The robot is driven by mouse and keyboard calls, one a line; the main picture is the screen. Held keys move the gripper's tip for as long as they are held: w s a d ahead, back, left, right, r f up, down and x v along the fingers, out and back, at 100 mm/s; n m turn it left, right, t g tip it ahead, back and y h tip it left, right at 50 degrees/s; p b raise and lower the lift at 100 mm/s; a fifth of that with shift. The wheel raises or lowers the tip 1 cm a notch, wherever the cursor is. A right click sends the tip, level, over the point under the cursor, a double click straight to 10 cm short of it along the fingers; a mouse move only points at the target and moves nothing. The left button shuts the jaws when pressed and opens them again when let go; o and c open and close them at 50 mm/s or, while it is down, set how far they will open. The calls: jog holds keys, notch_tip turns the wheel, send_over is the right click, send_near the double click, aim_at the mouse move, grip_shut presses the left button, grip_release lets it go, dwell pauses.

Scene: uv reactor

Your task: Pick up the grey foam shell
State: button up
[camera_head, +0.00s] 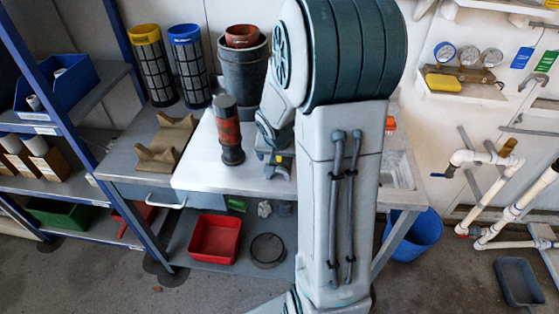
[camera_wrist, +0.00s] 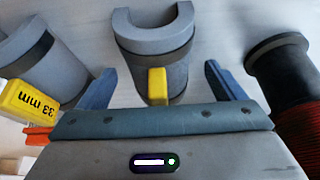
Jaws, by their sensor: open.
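In the wrist view a grey foam shell (camera_wrist: 152,44) with a U-shaped open end, a dark band and a yellow tag (camera_wrist: 157,85) is in the middle. My gripper (camera_wrist: 160,72) is open, with one blue finger on each side of this shell and gaps between. I cannot tell how deep the fingers reach around it. A second grey shell (camera_wrist: 28,58) lies to the left, with a yellow tag reading "33 mm" (camera_wrist: 27,100) near it. In the head view my arm hides most of the gripper and the shells.
A red and black cylinder (camera_head: 229,132) stands on the bench (camera_head: 205,168); it is close on the right in the wrist view (camera_wrist: 288,85). A brown cradle (camera_head: 166,145), two mesh cylinders (camera_head: 190,70) and a grey bucket (camera_head: 240,75) stand farther left and back.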

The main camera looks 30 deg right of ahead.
jog(key=shift+f, duration=0.1)
jog(key=c, duration=1.1)
jog(key=shift+o, duration=0.2)
